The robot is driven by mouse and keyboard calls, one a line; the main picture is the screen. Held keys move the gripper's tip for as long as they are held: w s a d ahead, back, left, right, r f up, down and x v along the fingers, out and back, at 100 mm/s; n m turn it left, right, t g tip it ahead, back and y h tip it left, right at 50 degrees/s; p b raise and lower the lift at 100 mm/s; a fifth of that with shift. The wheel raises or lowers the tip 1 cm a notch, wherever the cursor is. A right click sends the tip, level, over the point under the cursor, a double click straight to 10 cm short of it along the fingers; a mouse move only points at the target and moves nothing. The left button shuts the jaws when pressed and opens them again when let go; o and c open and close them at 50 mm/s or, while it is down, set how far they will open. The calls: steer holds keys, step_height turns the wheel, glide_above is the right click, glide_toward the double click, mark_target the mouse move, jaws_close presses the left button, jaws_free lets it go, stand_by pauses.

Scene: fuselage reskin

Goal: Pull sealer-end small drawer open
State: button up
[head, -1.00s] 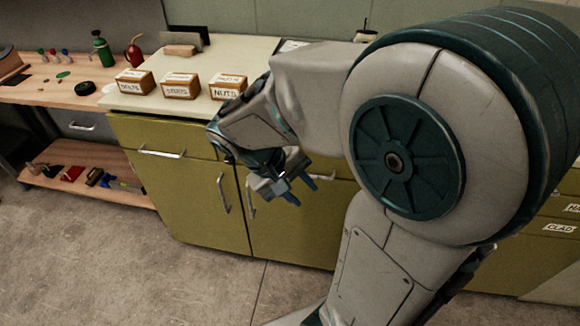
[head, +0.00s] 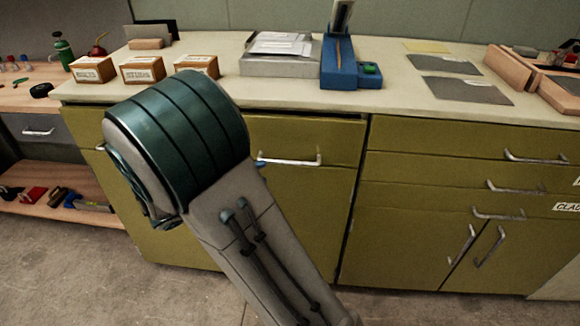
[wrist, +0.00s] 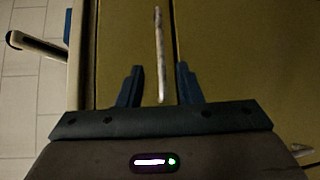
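An olive drawer front (head: 290,138) in the cabinet under the counter carries a silver bar handle (head: 290,161). No label shows which drawer is the sealer-end one. In the head view my arm hides most of my gripper; a small blue tip shows at the left end of this handle. In the wrist view my gripper (wrist: 159,88) is open, with its two blue fingers apart. A silver bar handle (wrist: 160,50) shows between and beyond them, with gaps on both sides. I cannot tell its exact depth.
More drawers with bar handles (head: 535,158) and two doors stand on the right. A grey drawer (head: 40,128) sits under the wooden bench at left. The counter holds labelled boxes (head: 142,70), a paper tray (head: 280,66) and a blue device (head: 350,72). Floor in front is clear.

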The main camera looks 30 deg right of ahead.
mark_target(288, 164)
steer(key=b+x, duration=0.1)
steer(key=x, duration=0.9)
steer(key=shift+d+b, duration=0.2)
steer(key=shift+b, duration=0.2)
steer(key=shift+a, duration=0.1)
jaws_close()
